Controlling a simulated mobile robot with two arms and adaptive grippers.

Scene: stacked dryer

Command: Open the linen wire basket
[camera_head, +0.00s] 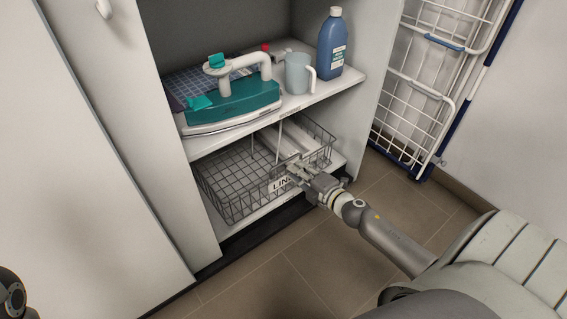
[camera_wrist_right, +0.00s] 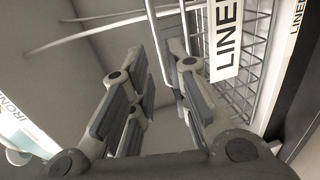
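The linen wire basket (camera_head: 232,182) is a grey mesh basket on the lower shelf of the cabinet. It sits inside the cabinet, with a white LINEN label on its front. My right gripper (camera_head: 297,170) is at the basket's front and covers part of the label. In the right wrist view, the gripper (camera_wrist_right: 165,62) has its fingers apart, with a basket wire between them. The label (camera_wrist_right: 226,42) and mesh (camera_wrist_right: 258,50) are just right of the fingers. Whether a finger touches the wire is hard to tell. My left gripper is not in view.
A white door panel (camera_head: 80,150) is at left. A white wire rack (camera_head: 415,95) stands at right. The tiled floor (camera_head: 270,290) before the cabinet is clear.

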